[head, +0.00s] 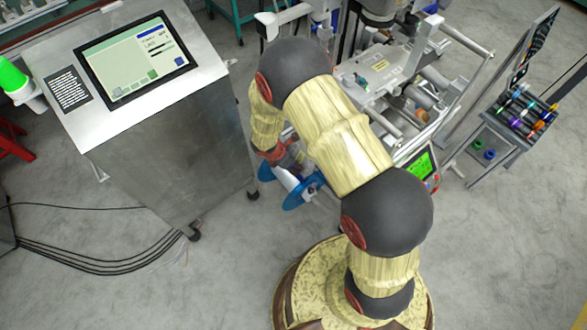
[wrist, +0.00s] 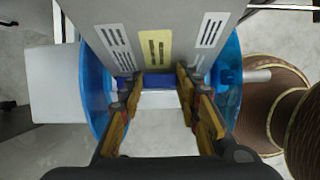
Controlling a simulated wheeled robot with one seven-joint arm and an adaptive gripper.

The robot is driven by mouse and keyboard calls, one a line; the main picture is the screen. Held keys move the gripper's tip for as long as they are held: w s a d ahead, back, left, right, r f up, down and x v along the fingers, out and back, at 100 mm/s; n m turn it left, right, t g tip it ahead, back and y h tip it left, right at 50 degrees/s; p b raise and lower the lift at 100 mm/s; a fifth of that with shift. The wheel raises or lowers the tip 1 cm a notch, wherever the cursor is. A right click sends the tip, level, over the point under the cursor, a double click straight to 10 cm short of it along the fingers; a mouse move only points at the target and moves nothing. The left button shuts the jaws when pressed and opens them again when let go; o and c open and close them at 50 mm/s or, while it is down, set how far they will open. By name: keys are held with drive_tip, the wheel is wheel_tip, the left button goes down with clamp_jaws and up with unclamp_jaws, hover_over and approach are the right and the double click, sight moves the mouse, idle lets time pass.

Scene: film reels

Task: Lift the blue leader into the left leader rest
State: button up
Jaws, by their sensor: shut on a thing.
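In the wrist view my gripper (wrist: 159,88) has its two fingers on either side of the blue leader (wrist: 159,79), a short blue strip, and is shut on it. A pale white band lies just below the strip, between the fingers. The blue-flanged reel (wrist: 97,85) shows on both sides of the fingers. In the head view the reel (head: 294,197) is below my gripper, partly hidden by my arm. The leader cannot be made out there. I cannot tell which part is the left leader rest.
A grey panel (wrist: 180,22) with white and yellow labels lies just beyond my fingertips. A steel console with a screen (head: 135,58) stands to the left. The machine (head: 385,70) stands behind my arm, and a rack of coloured rolls (head: 525,110) at right. The front-left floor is mostly clear.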

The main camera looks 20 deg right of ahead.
drive_tip(key=shift+c, duration=1.4)
wheel_tip(320, 180, up, 10)
drive_tip(key=p, duration=0.4)
drive_tip(key=shift+p, duration=0.35)
drive_tip(key=shift+r, duration=0.15)
wheel_tip(320, 180, up, 10)
drive_tip(key=p, duration=1)
hover_over(292, 166)
drive_tip(key=s+a, duration=0.2)
drive_tip(key=a, duration=0.3)
drive_tip(key=shift+w+a+r, duration=0.1)
drive_tip(key=shift+a+r, duration=0.05)
drive_tip(key=shift+a, duration=0.05)
drive_tip(key=a+p+v, duration=0.1)
drive_tip(key=p+v, duration=0.7)
drive_tip(key=v, duration=0.4)
drive_tip(key=shift+f, duration=0.25)
idle(1.6)
